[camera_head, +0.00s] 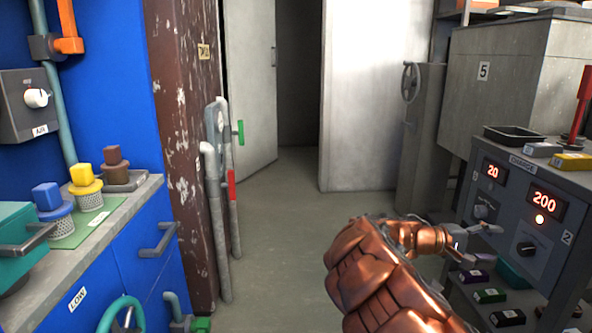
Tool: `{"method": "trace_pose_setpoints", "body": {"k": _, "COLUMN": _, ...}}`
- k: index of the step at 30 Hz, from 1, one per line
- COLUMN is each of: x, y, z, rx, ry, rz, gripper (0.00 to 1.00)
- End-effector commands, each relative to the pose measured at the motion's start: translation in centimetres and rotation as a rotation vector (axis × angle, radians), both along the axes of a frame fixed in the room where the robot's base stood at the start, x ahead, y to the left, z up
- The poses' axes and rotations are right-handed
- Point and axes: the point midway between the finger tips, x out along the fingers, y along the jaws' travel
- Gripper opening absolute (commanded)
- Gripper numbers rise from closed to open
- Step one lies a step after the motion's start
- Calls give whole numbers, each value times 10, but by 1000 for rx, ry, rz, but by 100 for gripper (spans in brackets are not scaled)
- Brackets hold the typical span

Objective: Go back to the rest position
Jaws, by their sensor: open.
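My copper-coloured arm reaches up from the lower right of the head view. My gripper (478,241), small and grey at the arm's end, is open, and I see nothing between its fingers. It is in front of the grey control cabinet (518,262), close to its left side in the picture. I cannot tell whether it touches the cabinet. My arm hides part of the floor and the cabinet's lower left.
A counter (125,205) with coloured blocks on mesh cups stands at left, above blue cupboards. Pipes with green and red handles (232,185) stand by a rusty column. The floor (285,215) is clear towards the open door (250,85). Coloured blocks lie below the cabinet panel.

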Motion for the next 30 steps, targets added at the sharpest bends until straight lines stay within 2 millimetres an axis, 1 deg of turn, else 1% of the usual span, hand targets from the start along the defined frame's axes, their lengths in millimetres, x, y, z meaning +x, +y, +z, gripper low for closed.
{"method": "trace_pose_setpoints", "body": {"k": 1, "x": -13, "y": 0, "z": 32, "rx": 13, "ry": -15, "rz": -25, "gripper": 66}}
{"method": "trace_pose_setpoints", "body": {"k": 3, "x": -30, "y": -1, "z": 55, "rx": 44, "ry": -34, "rz": -60, "gripper": 66}}
{"method": "trace_pose_setpoints", "body": {"k": 6, "x": -55, "y": 1, "z": 86, "rx": 89, "ry": -65, "rz": -106, "gripper": 66}}
{"method": "trace_pose_setpoints", "body": {"k": 12, "x": -103, "y": 9, "z": 137, "rx": 196, "ry": -118, "rz": -186, "gripper": 66}}
{"method": "trace_pose_setpoints", "body": {"k": 15, "x": -126, "y": 16, "z": 157, "rx": 258, "ry": -139, "rz": -221, "gripper": 66}}
{"method": "trace_pose_setpoints", "body": {"k": 20, "x": -159, "y": 32, "z": 186, "rx": 365, "ry": -175, "rz": -263, "gripper": 66}}
{"method": "trace_pose_setpoints", "body": {"k": 24, "x": -186, "y": 49, "z": 207, "rx": 468, "ry": -199, "rz": -293, "gripper": 66}}
{"method": "trace_pose_setpoints", "body": {"k": 30, "x": -219, "y": 81, "z": 234, "rx": 626, "ry": -221, "rz": -317, "gripper": 66}}
